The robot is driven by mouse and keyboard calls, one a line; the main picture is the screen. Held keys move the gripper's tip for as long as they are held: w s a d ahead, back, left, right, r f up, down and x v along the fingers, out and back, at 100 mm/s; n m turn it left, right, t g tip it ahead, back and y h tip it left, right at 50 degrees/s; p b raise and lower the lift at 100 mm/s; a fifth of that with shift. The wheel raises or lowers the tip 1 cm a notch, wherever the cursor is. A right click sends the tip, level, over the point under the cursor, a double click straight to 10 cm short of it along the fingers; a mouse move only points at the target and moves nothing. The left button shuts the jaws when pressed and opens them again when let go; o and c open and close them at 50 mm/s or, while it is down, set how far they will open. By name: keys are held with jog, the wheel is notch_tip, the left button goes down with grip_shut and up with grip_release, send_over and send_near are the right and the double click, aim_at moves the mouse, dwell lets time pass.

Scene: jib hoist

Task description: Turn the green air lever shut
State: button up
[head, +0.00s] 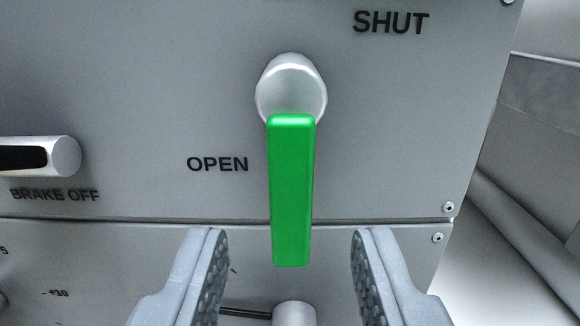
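The green air lever (291,195) hangs straight down from its silver round pivot (291,88) on a grey panel. The word OPEN is printed to the left of the lever and SHUT at the upper right. My gripper (291,245) is open, with one padded finger on each side of the lever's lower end. There is a clear gap between each finger and the lever in the picture. How far the fingers are from the panel in depth is hard to tell.
A silver knob with a black inset (55,157), labelled BRAKE OFF, juts out at the left. A silver cylinder (294,314) shows below the lever. A seam crosses the panel. The panel's right edge has several screws.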

aim_at(291, 219)
jog(key=shift+w+d, duration=0.1)
jog(key=shift+w, duration=1.5)
grip_shut()
